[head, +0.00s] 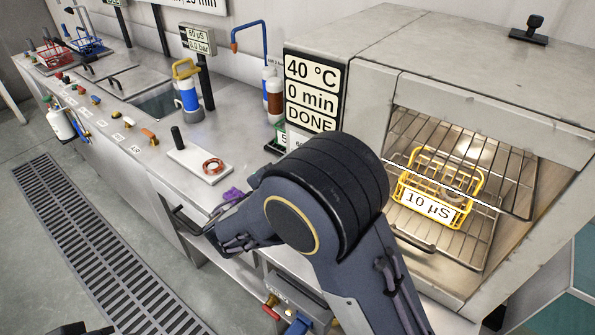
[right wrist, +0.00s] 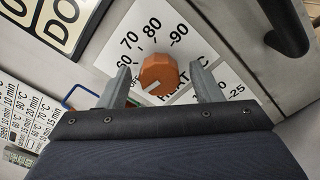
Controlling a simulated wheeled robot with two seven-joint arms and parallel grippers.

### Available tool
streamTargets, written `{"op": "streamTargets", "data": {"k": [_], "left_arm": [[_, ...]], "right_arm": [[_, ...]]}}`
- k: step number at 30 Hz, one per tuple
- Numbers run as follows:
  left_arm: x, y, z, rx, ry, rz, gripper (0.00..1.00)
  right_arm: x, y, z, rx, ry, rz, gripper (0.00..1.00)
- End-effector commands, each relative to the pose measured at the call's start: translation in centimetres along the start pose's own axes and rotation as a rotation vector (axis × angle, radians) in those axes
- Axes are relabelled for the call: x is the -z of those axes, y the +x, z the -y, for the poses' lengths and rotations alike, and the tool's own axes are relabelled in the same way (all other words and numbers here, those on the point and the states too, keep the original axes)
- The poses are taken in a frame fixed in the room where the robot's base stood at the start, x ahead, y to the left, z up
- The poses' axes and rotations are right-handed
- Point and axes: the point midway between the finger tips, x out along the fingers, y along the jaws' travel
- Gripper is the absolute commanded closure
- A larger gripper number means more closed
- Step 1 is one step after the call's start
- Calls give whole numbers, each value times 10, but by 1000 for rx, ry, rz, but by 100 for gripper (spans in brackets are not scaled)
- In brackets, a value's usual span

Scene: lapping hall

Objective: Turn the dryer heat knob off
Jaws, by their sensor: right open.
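The orange heat knob (right wrist: 158,75) sits on a white dial plate (right wrist: 195,35) marked 60, 70, 80, 90 and 25, with part of the scale hidden. Its white pointer line slants to the lower left in the right wrist view. My right gripper (right wrist: 160,83) is open, one finger on each side of the knob, with visible gaps. In the head view my right arm hides the knob and the gripper. The dryer (head: 440,55) shows 40 °C, 0 min, DONE on its display (head: 312,92). A dark piece at the head view's bottom left may be my left gripper (head: 80,329).
A yellow basket (head: 412,190) labelled 10 µS stands on a wire rack inside the open dryer. A dark handle (right wrist: 287,25) is right of the dial. A floor grate (head: 95,250) runs alongside.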

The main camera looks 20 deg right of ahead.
Motion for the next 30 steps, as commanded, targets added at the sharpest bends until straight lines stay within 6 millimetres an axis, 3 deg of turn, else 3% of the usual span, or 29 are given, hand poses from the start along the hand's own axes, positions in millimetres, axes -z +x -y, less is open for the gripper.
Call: {"op": "streamTargets", "data": {"k": [5, 18, 30], "left_arm": [[-1, 1, 0, 0, 0, 0, 100], [-6, 12, 5, 0, 0, 0, 100], [-6, 12, 5, 0, 0, 0, 100]], "right_arm": [[0, -4, 0, -2, 2, -1, 41], [1, -70, 0, -2, 1, -1, 41], [0, -78, 0, 0, 0, 0, 41]]}}
